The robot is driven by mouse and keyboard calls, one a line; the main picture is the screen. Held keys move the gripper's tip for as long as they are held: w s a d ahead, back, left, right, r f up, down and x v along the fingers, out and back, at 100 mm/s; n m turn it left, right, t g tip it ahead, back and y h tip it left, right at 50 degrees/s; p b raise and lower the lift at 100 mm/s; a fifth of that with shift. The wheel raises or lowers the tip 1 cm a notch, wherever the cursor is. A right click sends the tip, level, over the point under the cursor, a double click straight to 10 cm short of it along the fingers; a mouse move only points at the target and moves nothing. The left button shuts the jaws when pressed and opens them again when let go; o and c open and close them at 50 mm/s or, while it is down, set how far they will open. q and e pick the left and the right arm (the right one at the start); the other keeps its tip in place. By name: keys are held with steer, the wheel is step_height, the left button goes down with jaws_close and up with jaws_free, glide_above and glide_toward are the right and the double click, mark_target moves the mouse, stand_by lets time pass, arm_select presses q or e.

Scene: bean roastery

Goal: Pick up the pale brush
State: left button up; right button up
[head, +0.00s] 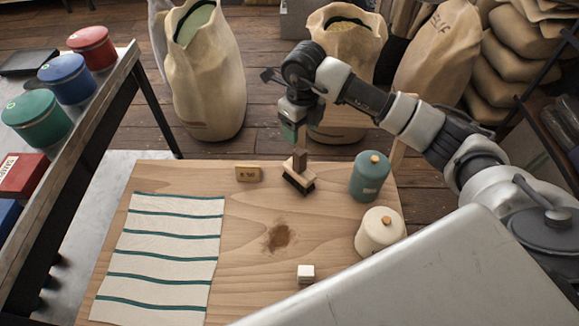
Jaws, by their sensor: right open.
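A brush (297,184) with a light wooden body and dark bristles stands on the wooden table (245,215), near its back edge. A brown upright block-like handle (300,160) shows at its top. It is the only brush I can make out. My right gripper (289,134) reaches in from the right and points down, above and a little behind the brush in the picture. It is open and apart from the brush, with nothing seen between its fingers. My left gripper is not in view.
A teal canister (370,178) and a cream canister (380,232) stand right of the brush. A small wooden sign (248,174) is to its left. A striped cloth (165,258), a brown stain (279,237) and a small white block (306,273) are nearer. Sacks (205,85) stand behind.

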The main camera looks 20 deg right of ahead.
mark_target(300, 151)
steer(key=shift+w+a+f, duration=0.1)
steer(key=shift+w+f, duration=0.2)
steer(key=shift+f, duration=0.25)
steer(key=shift+w+a+f, duration=0.1)
steer(key=shift+w+f, duration=0.2)
steer(key=shift+f, duration=0.2)
step_height(300, 151, down, 4)
steer(key=shift+s+r, duration=0.1)
steer(key=shift+r, duration=0.15)
steer(key=shift+s+d+f+p, duration=0.1)
steer(key=shift+f+p, duration=0.2)
steer(key=shift+f, duration=0.3)
steer(key=f, duration=0.1)
steer(key=f+p, duration=0.1)
steer(key=f, duration=0.2)
steer(key=shift+d+f+p, duration=0.2)
steer(key=shift+d+p, duration=0.1)
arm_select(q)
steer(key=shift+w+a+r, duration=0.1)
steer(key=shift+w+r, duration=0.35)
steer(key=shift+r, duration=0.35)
arm_select(e)
steer(key=shift+f, duration=0.4)
steer(key=shift+c, duration=0.3)
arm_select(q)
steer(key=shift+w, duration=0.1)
arm_select(e)
steer(key=shift+r, duration=0.1)
jaws_close()
